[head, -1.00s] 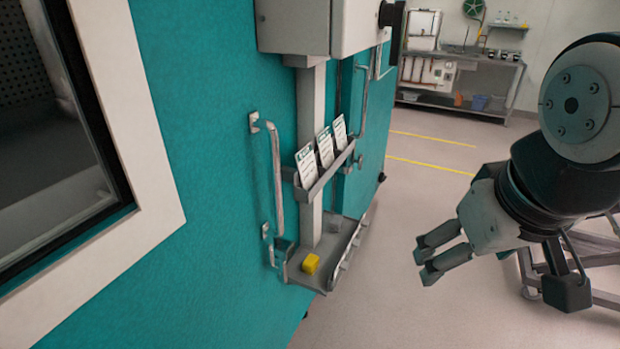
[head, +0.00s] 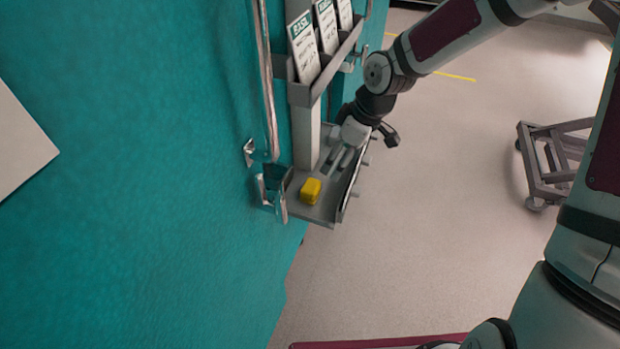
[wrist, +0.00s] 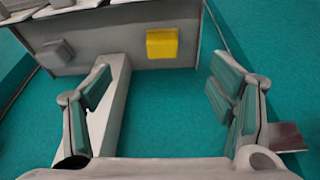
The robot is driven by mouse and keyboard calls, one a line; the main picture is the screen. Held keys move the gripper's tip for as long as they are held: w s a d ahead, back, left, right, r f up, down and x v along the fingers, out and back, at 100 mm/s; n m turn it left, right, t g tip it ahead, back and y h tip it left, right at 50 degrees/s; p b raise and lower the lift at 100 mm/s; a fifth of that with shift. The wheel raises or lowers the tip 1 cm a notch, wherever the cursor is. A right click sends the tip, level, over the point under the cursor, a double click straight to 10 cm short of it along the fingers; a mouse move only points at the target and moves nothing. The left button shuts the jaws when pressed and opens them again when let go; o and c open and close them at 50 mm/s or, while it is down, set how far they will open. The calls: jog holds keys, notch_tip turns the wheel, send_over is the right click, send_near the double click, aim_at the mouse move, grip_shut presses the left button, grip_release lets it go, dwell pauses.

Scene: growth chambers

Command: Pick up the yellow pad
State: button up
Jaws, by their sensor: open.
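The yellow pad (head: 311,191) lies on the grey shelf tray (head: 322,212) fixed to the teal chamber wall, near the tray's near end. In the wrist view the yellow pad (wrist: 162,43) shows ahead, between and beyond the fingertips. My gripper (head: 338,162) is over the far part of the tray, a short way beyond the pad, with its fingers pointing toward it. In the wrist view my gripper (wrist: 155,85) has its fingers spread with nothing between them touching. The pad is apart from the fingers.
A grey block (wrist: 55,53) sits on the same tray. A grey post (head: 306,135) rises behind the tray to a holder with several cards (head: 304,47). A metal handle (head: 267,80) stands at the left. A cart (head: 545,165) stands on open floor at the right.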

aim_at(312, 186)
jog(key=shift+n+y, duration=0.3)
jog(key=shift+y, duration=0.3)
jog(key=b+x, duration=0.1)
jog(key=x, duration=0.3)
jog(key=b+x, duration=0.1)
jog(key=x, duration=0.3)
jog(key=w+b+x, duration=0.1)
jog(key=x, duration=0.3)
jog(key=shift+a, duration=0.35)
jog(key=shift+b+x, duration=1.05)
jog(key=shift+x, duration=1.65)
jog(key=shift+s, duration=0.25)
jog(key=c, duration=1.2)
